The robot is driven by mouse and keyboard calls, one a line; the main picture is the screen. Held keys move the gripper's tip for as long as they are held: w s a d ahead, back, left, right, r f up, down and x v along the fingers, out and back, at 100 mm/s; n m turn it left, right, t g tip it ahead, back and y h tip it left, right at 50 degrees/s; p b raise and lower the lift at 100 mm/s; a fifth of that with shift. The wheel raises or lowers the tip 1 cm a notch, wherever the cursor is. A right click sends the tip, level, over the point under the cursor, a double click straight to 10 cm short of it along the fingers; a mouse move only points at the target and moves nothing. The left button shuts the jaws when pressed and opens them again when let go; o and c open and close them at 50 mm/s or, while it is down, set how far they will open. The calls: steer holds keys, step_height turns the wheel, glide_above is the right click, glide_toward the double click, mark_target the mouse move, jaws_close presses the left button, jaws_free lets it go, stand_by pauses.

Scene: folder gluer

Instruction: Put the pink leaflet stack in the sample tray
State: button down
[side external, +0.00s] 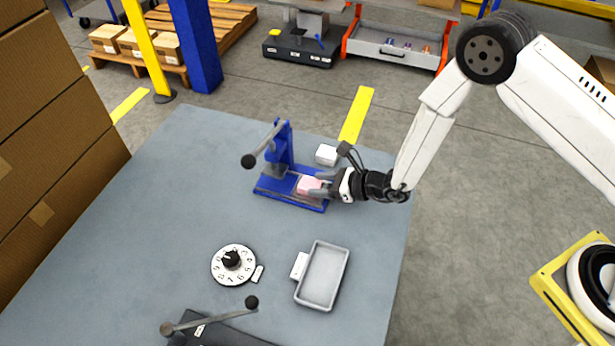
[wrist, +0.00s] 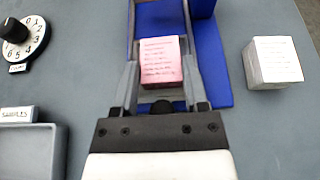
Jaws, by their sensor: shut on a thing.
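The pink leaflet stack (side external: 309,185) is at the blue press (side external: 281,165), over the right part of its base. It also shows in the wrist view (wrist: 162,62), with printed lines on its top. My gripper (side external: 318,185) is shut on the pink stack, one finger on each side; its fingers also show in the wrist view (wrist: 162,75). I cannot tell whether the stack touches the base. The grey sample tray (side external: 323,276) is empty and stands nearer the table's front right. Its corner and a "SAMPLES" label (wrist: 17,114) show at the wrist view's lower left.
A numbered dial (side external: 233,264) lies left of the tray, and a dark lever device (side external: 210,330) is at the front edge. The press's lever rises left of my gripper. The table (side external: 190,200) is clear between press and tray.

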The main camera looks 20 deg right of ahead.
steer(key=shift+r, duration=1)
steer(key=s+d+r, duration=0.5)
steer(key=s+r, duration=0.6)
steer(key=s, duration=0.2)
steer(key=shift+d, duration=0.1)
steer(key=w+d+r+m+t+h, duration=0.1)
steer(key=w+d+r+m+h, duration=0.1)
steer(key=w+d+r, duration=0.3)
steer(key=w+d+r+m+t+h, duration=0.2)
steer(key=w+d+r, duration=0.4)
steer(key=d+r, duration=0.5)
steer(key=shift+w+d+m+h, duration=0.3)
steer(key=shift+d+m+h, duration=0.4)
steer(key=shift+m, duration=0.1)
